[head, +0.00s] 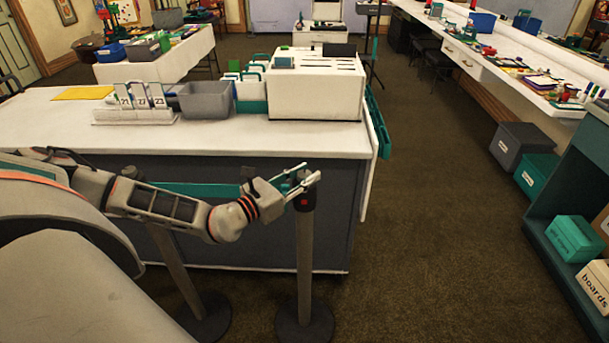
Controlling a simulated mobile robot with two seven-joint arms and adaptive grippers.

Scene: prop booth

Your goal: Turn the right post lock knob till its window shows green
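The right post (305,255) stands upright on a dark round base in front of the white-topped counter. Its dark head has a small window that shows red (304,203). My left gripper (308,175) is at the top of this post, with its two pale fingers reaching on either side of the lock knob. The knob is mostly hidden by the fingers, and I cannot tell whether they touch it. A teal belt (200,188) runs from the post's head towards the left post (172,260), whose top is partly behind my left arm. My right gripper is not in view.
The counter (230,138) behind the posts holds a white box unit (315,97), a grey bin (205,100) and number cards (141,97). Open carpet lies right of the right post. A teal shelf (560,240) with boxes stands at far right.

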